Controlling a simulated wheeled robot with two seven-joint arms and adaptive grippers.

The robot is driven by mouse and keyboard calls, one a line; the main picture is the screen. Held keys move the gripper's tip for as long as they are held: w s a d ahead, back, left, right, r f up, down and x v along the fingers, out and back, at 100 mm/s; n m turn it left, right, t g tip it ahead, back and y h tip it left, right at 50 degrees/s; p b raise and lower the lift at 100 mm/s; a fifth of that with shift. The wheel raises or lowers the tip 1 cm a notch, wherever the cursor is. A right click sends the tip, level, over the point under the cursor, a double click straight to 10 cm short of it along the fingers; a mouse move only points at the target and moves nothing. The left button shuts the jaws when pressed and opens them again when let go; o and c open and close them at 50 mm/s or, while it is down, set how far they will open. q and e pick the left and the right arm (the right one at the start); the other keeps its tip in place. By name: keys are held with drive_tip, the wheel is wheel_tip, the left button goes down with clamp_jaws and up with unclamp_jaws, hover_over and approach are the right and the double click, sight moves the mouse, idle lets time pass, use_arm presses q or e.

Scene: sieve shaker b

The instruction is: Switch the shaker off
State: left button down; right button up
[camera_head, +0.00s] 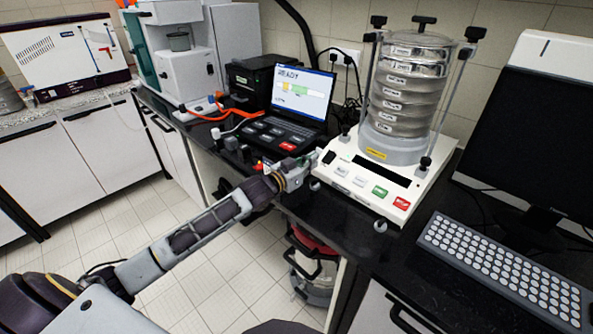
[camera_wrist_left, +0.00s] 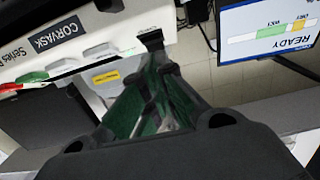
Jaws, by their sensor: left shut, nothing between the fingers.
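The sieve shaker (camera_head: 397,150) is a white base with a stack of round metal sieves clamped on top. Its front panel has a dark display (camera_head: 377,171), two pale buttons (camera_head: 350,177), a green button (camera_head: 380,191) and a red button (camera_head: 401,204). A small black part (camera_head: 329,157), perhaps a switch, sits at the panel's left end. My left gripper (camera_head: 309,158) is shut and empty at the base's left front corner; contact cannot be told. In the left wrist view its fingertips (camera_wrist_left: 150,40) are beside the white base (camera_wrist_left: 130,30). My right gripper is out of view.
A laptop (camera_head: 300,95) reading READY stands left of the shaker, above a dark keypad. A keyboard (camera_head: 505,265) and monitor (camera_head: 535,140) stand to the right. The black bench top (camera_head: 330,212) has a narrow bare strip in front of the shaker.

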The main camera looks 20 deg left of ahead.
use_arm(q)
drive_tip(key=v, duration=0.6)
drive_tip(key=shift+s, duration=0.3)
drive_tip(key=shift+a, duration=0.1)
idle(0.3)
idle(0.7)
